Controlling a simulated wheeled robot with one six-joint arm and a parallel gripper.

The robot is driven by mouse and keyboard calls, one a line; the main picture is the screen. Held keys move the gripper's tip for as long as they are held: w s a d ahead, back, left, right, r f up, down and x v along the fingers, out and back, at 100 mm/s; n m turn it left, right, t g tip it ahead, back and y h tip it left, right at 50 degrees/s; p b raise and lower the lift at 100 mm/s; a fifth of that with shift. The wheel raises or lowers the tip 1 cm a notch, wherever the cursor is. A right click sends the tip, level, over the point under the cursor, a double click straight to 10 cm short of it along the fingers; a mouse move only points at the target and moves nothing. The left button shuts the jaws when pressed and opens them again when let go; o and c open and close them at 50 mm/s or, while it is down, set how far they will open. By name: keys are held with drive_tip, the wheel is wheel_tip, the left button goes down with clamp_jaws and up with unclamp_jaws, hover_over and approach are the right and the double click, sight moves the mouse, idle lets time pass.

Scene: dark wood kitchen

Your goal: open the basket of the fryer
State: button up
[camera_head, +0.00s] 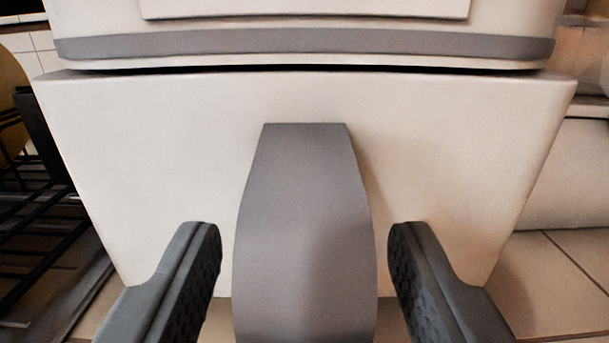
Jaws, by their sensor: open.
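The fryer fills the middle of the view, with its white upper body and grey band (300,47) at the top. Its basket front (150,150) is a white panel below a thin dark seam. A grey handle (305,230) stands out from the basket front towards me. My gripper (305,240) is open, one dark finger on each side of the handle. A gap shows between each finger and the handle, so it is not gripped. The handle's near end is cut off by the bottom edge of the view. The basket looks closed against the fryer body.
A black wire rack (40,245) stands close on the left of the fryer. A pale rounded object (570,170) is at the right behind it. The tiled counter (560,280) is clear at the lower right.

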drive_tip(key=shift+w, duration=1)
drive_tip(key=shift+c, duration=0.4)
clamp_jaws()
drive_tip(key=s, duration=1.7)
drive_tip(key=shift+o, duration=0.4)
unclamp_jaws()
drive_tip(key=shift+s, duration=0.15)
drive_tip(key=s, duration=1.7)
drive_tip(key=shift+s+r, duration=0.1)
drive_tip(key=shift+s, duration=0.1)
